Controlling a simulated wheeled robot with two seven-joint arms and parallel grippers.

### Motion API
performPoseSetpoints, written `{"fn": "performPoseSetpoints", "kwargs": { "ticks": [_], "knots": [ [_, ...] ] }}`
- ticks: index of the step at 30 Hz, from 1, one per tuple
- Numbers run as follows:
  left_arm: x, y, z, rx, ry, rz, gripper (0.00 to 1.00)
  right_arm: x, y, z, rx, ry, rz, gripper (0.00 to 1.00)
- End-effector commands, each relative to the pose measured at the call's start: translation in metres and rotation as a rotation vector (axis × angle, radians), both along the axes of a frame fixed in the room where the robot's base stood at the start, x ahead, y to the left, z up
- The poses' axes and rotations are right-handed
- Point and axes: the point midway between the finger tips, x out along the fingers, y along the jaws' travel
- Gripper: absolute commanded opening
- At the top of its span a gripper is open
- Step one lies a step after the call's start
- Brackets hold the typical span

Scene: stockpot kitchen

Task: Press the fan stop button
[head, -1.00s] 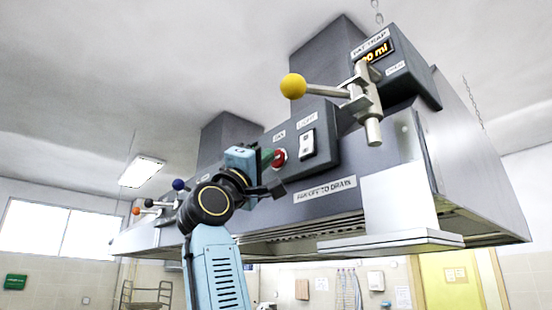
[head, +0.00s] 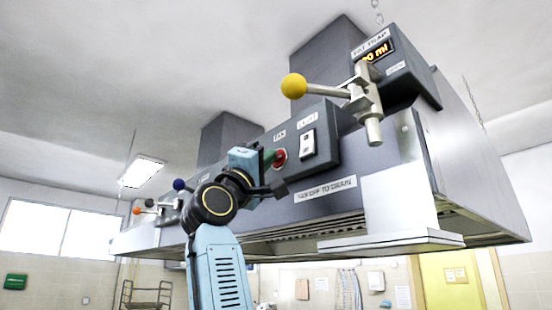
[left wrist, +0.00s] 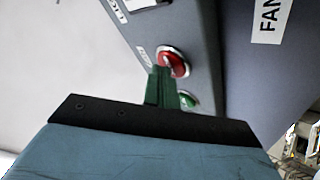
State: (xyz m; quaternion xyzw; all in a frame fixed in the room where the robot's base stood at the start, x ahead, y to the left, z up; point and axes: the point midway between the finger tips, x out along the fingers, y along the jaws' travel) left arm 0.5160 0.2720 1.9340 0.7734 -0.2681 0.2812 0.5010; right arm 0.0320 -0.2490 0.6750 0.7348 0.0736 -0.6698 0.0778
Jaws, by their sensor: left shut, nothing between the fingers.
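The red fan stop button (head: 279,158) sits on a grey control box under a FAN label, on the hood's front. In the left wrist view the red button (left wrist: 177,62) has a pale ring, with a green button (left wrist: 188,100) below it. My left gripper (head: 269,158) is shut and empty, its green fingers just left of the red button. In the left wrist view its fingertips (left wrist: 161,72) overlap the red button's lower left edge. I cannot tell whether they touch it. The green button is partly behind the fingers. My right gripper is not in view.
A white light switch (head: 307,144) is right of the red button. A lever with a yellow knob (head: 293,86) juts out above, beside the fat trap box (head: 392,65). Levers with blue (head: 179,184) and orange (head: 137,211) knobs stand at the left.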

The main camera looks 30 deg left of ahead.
Motion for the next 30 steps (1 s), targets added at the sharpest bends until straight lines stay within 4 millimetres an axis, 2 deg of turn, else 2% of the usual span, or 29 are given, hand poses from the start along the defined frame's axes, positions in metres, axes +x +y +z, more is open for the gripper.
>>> {"fn": "performPoseSetpoints", "kwargs": {
  "ticks": [9, 20, 30],
  "knots": [
    [-0.013, 0.005, -0.001, 0.001, 0.000, 0.000, 0.00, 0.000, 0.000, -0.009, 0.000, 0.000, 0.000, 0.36],
    [-0.017, 0.007, -0.001, 0.000, -0.001, 0.001, 0.00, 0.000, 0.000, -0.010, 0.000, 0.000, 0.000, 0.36],
    [-0.047, 0.020, -0.002, 0.001, -0.002, 0.002, 0.00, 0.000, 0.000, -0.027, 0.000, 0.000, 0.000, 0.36]
  ]
}}
